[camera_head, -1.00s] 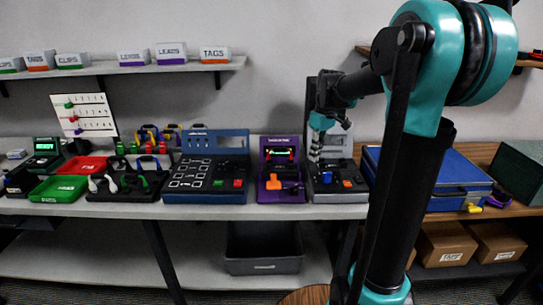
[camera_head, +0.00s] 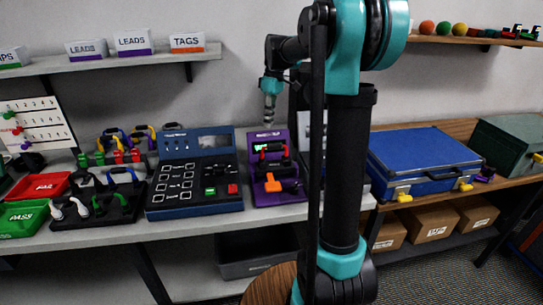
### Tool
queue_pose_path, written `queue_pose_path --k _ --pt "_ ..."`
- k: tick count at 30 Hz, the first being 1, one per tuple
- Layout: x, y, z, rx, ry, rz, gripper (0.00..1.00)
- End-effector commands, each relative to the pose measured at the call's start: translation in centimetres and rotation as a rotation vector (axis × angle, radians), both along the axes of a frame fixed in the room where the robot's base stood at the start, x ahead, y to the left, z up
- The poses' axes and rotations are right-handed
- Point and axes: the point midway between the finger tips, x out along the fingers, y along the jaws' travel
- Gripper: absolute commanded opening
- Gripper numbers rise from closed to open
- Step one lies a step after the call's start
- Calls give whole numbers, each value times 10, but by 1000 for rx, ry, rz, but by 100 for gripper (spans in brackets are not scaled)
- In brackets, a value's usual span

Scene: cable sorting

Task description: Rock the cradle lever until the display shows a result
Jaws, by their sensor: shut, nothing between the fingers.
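A purple tester (camera_head: 257,194) stands on the bench in the head view. It has an upright back panel with a small green-lit display (camera_head: 260,149) and a red piece across it. Any text there is too small to read. An orange part (camera_head: 271,184), which may be the cradle lever, sits low on its front, with a dark part beside it. My gripper (camera_head: 269,121) points down, shut and empty, in front of or above the top edge of the purple panel. It appears apart from the orange part. My arm hides most of the grey device to the right.
A dark blue console (camera_head: 194,205) with green and red buttons stands left of the purple tester. Further left are a black cable tray (camera_head: 90,214), a green PASS tray (camera_head: 22,222) and a red tray (camera_head: 40,187). A blue case (camera_head: 420,157) lies at right.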

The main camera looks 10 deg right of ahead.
Motion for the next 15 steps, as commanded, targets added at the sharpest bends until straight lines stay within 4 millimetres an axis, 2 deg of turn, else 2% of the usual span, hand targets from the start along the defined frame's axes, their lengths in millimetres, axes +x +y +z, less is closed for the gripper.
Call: queue_pose_path --k 7,15 --pt "-11 0 -8 0 0 0 0" --pt "-39 0 -30 0 0 0 0"
